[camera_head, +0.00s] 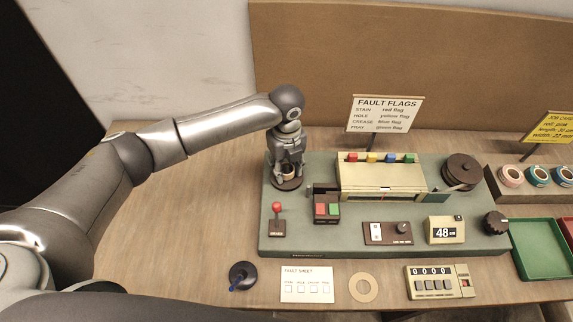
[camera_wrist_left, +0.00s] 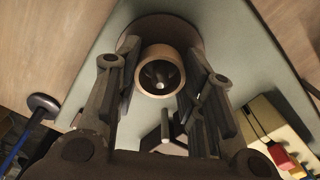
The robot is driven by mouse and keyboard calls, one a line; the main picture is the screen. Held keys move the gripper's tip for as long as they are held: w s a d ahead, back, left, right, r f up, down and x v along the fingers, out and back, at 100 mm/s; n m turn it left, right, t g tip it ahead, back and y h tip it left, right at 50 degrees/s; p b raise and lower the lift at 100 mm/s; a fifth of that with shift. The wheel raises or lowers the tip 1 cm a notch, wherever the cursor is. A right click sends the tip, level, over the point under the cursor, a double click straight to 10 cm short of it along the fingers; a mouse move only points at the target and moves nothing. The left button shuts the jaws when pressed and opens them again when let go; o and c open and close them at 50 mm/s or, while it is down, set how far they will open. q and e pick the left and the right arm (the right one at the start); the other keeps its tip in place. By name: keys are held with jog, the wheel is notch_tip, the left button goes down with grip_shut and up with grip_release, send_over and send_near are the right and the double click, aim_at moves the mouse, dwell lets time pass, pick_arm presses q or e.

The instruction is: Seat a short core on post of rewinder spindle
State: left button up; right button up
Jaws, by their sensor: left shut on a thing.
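My left gripper (camera_head: 289,166) is shut on a short tan core at the left end of the green machine, above the dark round plate of the rewinder spindle (camera_head: 288,185). In the left wrist view the core (camera_wrist_left: 145,80) is a ring between the fingers of the left gripper (camera_wrist_left: 160,85). The grey post (camera_wrist_left: 160,74) shows inside the ring's opening. The dark spindle plate (camera_wrist_left: 188,32) lies behind it. I cannot tell whether the core's lower edge touches the plate. My right gripper is not in view.
On the green machine (camera_head: 300,240) stand a red-knobbed lever (camera_head: 277,219), a red-green button box (camera_head: 327,209) and a cream housing (camera_head: 380,178) with coloured flags. A dark reel (camera_head: 461,170) sits at the right. A paper sheet (camera_head: 307,284) and a tan ring (camera_head: 363,287) lie in front.

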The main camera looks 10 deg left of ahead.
pick_arm(q)
jog(key=shift+f, duration=0.1)
jog(key=o, duration=1.1)
jog(key=shift+c, duration=0.2)
notch_tip(320, 180, up, 7)
jog(key=p, duration=0.7)
dwell(0.3)
dwell(0.4)
